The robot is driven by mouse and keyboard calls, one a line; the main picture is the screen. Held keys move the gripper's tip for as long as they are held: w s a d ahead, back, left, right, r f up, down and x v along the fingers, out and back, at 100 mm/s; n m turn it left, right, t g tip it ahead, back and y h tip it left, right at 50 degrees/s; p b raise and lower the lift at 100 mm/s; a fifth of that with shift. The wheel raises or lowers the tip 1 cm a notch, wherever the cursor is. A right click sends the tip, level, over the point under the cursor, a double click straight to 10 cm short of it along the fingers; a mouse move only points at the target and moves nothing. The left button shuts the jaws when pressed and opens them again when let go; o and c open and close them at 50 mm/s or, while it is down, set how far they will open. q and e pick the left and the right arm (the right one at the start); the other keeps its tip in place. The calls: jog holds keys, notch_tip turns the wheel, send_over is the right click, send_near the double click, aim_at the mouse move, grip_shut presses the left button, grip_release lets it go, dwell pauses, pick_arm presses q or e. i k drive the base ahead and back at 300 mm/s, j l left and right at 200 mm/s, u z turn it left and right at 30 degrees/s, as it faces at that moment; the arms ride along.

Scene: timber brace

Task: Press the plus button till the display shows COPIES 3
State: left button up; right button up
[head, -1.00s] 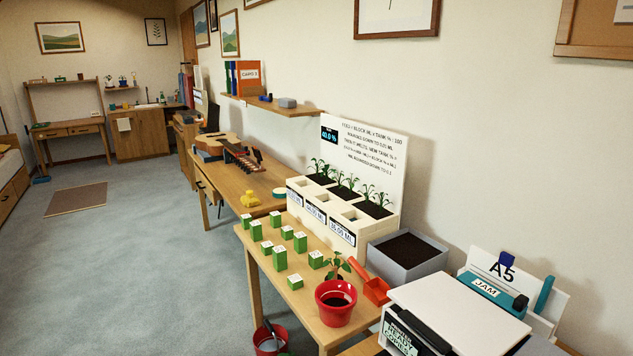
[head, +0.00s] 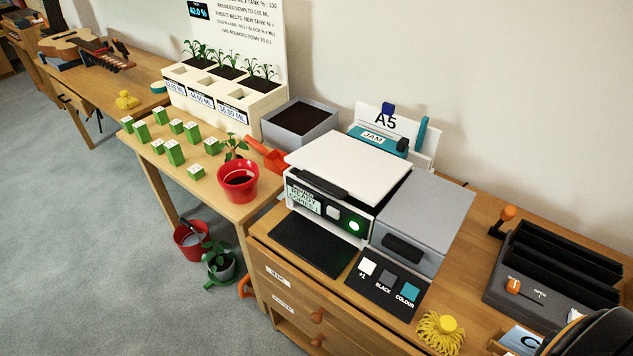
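The white and black printer (head: 345,168) stands on a wooden cabinet in the head view. Its small display (head: 303,199) faces forward and seems to read READY with a COPIES line; the number is too small to tell surely. A grey button (head: 333,213) and a lit green button (head: 355,226) sit beside the display. Neither of my grippers can be made out in view.
A grey unit (head: 425,220) adjoins the printer on the right. A yellow tasselled object (head: 440,332) and a dark slotted rack (head: 560,265) lie further right. A red pot (head: 238,182) and several green blocks stand on the left table. Grey floor is open at left.

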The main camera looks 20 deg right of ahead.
aim_at(367, 266)
jog(key=z, duration=1.25)
